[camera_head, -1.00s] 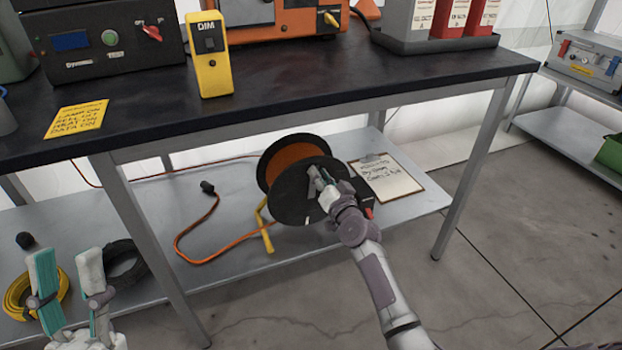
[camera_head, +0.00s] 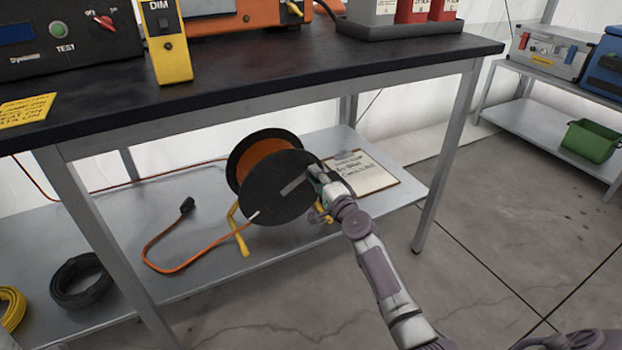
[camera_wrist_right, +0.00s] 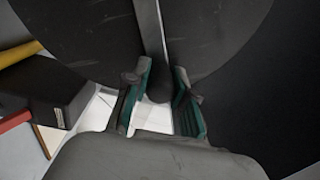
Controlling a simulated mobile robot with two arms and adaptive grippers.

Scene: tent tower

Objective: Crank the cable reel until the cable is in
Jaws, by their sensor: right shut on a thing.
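The cable reel, with a black front disc (camera_head: 268,200) and orange cable (camera_head: 262,157) wound behind it, stands on its yellow stand (camera_head: 243,248) on the lower shelf. A grey crank arm (camera_head: 293,187) lies across the disc and points right. My right gripper (camera_head: 318,178) is at the disc's right side. In the right wrist view its teal-padded fingers (camera_wrist_right: 160,95) close around the dark crank handle (camera_wrist_right: 158,84). A loose orange cable end (camera_head: 163,268) curves over the shelf to the left, ending in a black plug (camera_head: 187,204). My left gripper is out of view.
The dark bench top (camera_head: 250,80) overhangs the lower shelf (camera_head: 190,245). A table leg (camera_head: 448,150) stands right of the reel. A clipboard (camera_head: 375,175) lies behind my right gripper. A black coil (camera_head: 80,280) and a yellow coil (camera_head: 10,310) lie left.

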